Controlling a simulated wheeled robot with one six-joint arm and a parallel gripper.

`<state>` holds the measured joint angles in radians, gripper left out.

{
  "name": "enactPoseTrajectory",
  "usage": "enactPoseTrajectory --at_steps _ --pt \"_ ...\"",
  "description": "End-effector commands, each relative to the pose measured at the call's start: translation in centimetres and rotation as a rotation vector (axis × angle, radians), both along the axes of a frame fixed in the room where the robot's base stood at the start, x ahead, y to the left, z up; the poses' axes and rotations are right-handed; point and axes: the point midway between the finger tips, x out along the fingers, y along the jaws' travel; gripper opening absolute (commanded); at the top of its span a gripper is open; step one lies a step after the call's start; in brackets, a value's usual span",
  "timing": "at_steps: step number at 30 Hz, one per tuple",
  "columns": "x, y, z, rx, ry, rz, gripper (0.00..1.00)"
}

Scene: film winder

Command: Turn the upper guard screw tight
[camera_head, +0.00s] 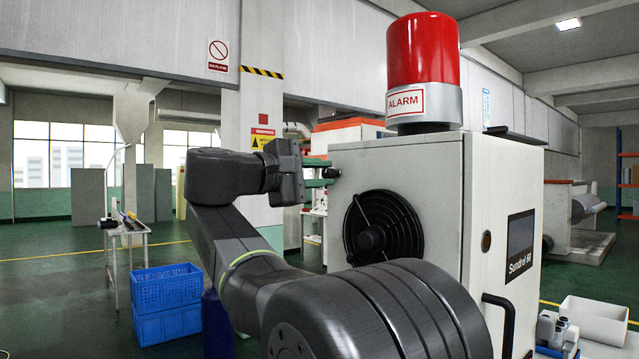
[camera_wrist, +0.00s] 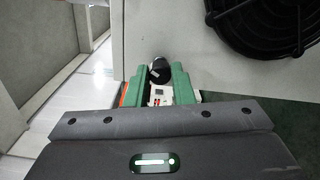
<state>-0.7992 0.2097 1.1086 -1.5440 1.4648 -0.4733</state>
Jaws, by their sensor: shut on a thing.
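The upper guard screw (camera_head: 333,173) shows as a small dark knob at the upper left corner of the white machine's (camera_head: 440,190) side, above and left of the round black fan guard (camera_head: 384,228). In the wrist view the screw (camera_wrist: 159,70) is a black round head between two green fingers. My gripper (camera_head: 326,172) reaches the screw from the left, its fingers one above the other. In the wrist view my gripper (camera_wrist: 160,76) is shut on the screw head, with a finger on each side. The screw's shaft and how deep it sits are hidden.
A red alarm lamp (camera_head: 423,60) stands on top of the machine. The fan guard (camera_wrist: 262,25) is close on the right in the wrist view. Blue crates (camera_head: 166,290) stand on the floor at left. A white bin (camera_head: 594,320) is at lower right.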

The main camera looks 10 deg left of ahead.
Motion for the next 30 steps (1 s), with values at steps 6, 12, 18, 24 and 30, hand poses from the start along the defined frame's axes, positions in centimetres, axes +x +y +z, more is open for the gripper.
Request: enactPoseTrajectory --at_steps 6,12,18,24,30 --pt "0.02 0.02 -0.39 0.158 -0.123 0.0 0.0" --pt "0.01 0.01 -0.37 0.282 -0.219 0.0 0.0" --pt "0.01 0.01 -0.32 0.371 -0.288 0.0 0.0" --pt "0.02 0.01 -0.26 0.424 -0.328 0.0 0.0" --pt "0.03 0.03 -0.23 0.443 -0.344 -0.001 0.0"
